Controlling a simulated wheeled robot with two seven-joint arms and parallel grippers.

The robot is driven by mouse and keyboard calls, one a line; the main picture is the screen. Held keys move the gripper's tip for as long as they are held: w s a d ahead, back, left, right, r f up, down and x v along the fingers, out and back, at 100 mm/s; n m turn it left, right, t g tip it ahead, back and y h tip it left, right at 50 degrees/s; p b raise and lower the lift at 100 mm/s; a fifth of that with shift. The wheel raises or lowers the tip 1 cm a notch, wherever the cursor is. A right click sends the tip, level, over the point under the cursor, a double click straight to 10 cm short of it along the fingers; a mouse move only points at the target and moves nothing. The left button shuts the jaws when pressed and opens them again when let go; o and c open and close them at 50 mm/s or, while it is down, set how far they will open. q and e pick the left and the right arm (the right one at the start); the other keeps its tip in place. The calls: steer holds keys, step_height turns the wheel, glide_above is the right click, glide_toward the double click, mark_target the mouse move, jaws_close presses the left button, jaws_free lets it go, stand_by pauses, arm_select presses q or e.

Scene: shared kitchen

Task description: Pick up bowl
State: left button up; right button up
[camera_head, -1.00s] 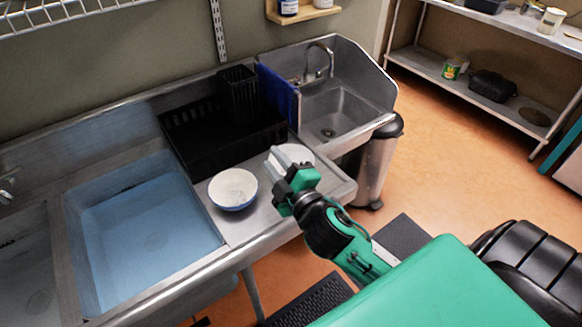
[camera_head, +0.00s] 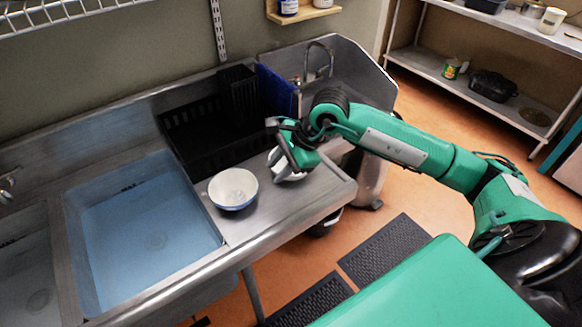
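A bowl (camera_head: 233,189), white inside and blue outside, stands upright on the steel counter, right of the blue-tinted basin. My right gripper (camera_head: 284,172) is to the right of this bowl and apart from it, low over the counter. It points down toward the spot where a second white dish showed earlier. That dish is now mostly or fully hidden by the gripper. White patches show at the gripper's fingers, but I cannot tell dish from fingers, nor whether the fingers are open or shut. My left gripper is not in view.
A black dish rack (camera_head: 205,140) stands behind the bowl. A blue board (camera_head: 278,90) and a faucet (camera_head: 320,60) are behind my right arm. The large basin (camera_head: 150,235) lies to the left. The counter's front edge (camera_head: 290,222) is clear.

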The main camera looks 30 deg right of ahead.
steer(key=w+d+r+h, duration=0.1)
steer(key=d+h, duration=0.4)
steer(key=d, duration=0.6)
steer(key=p+x, duration=0.5)
steer(key=x, duration=0.7)
steer(key=shift+f, duration=0.25)
steer(key=shift+w+f+p, duration=0.1)
steer(key=shift+f+p, duration=0.2)
steer(key=shift+f, duration=0.15)
steer(key=shift+d, duration=0.1)
jaws_close()
